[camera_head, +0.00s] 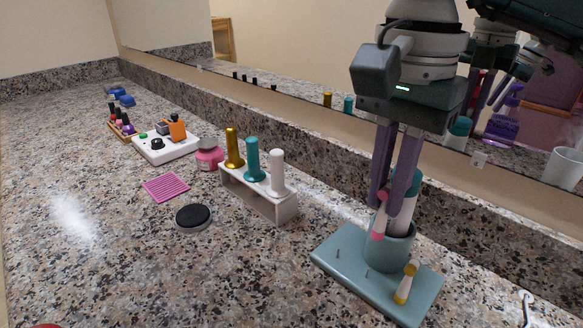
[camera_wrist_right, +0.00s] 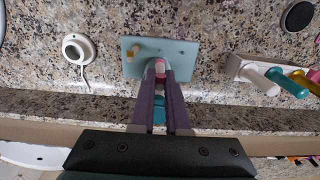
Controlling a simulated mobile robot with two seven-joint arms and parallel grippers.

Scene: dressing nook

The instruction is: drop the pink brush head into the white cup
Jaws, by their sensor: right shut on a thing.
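My right gripper (camera_head: 392,192) is shut on the pink brush head (camera_head: 379,226), which hangs nearly upright from its fingertips. In the head view, the brush head overlaps the near side of the teal holder on the stand (camera_head: 345,268); I cannot tell if they touch. The right wrist view shows the pink head (camera_wrist_right: 160,72) between the fingertips, over the stand (camera_wrist_right: 183,62). A white cup (camera_head: 565,168) shows at the right edge of the head view, within the mirror area, apparently as a reflection. My left gripper is not in view.
A yellow brush head (camera_head: 405,284) stands on the teal stand beside two bare pegs (camera_head: 338,254). White and teal handles stand in its holder. A rack with several coloured handles (camera_head: 262,198) is to the left. A white round device (camera_wrist_right: 78,48) with a cord is nearby.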

